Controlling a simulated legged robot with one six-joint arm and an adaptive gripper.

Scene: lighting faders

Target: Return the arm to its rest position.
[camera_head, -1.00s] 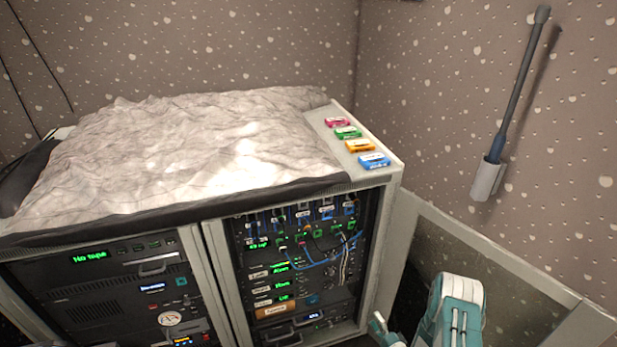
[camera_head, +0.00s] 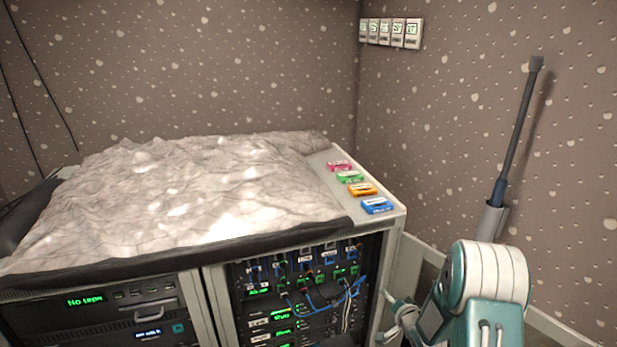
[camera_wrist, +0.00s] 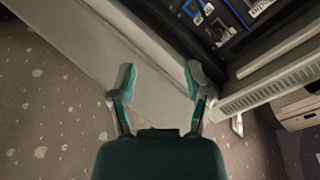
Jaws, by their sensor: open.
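My gripper (camera_wrist: 158,80) shows in the wrist view with its two teal-tipped fingers spread apart and nothing between them. Beyond it are the side of the cabinet and part of an equipment rack (camera_wrist: 222,22). In the head view my arm stands at the lower right, beside the cabinet's right corner. The fingers are only partly visible there, near the rack's right edge, and the rest of the gripper is hard to make out.
The cabinet (camera_head: 398,225) holds racks with cables and green displays. A rumpled pale sheet (camera_head: 190,195) covers its top. Pink, green, orange and blue (camera_head: 377,205) blocks line its right edge. A dark rod (camera_head: 518,130) stands in a wall holder (camera_head: 490,222). Small panels (camera_head: 390,32) hang on the wall.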

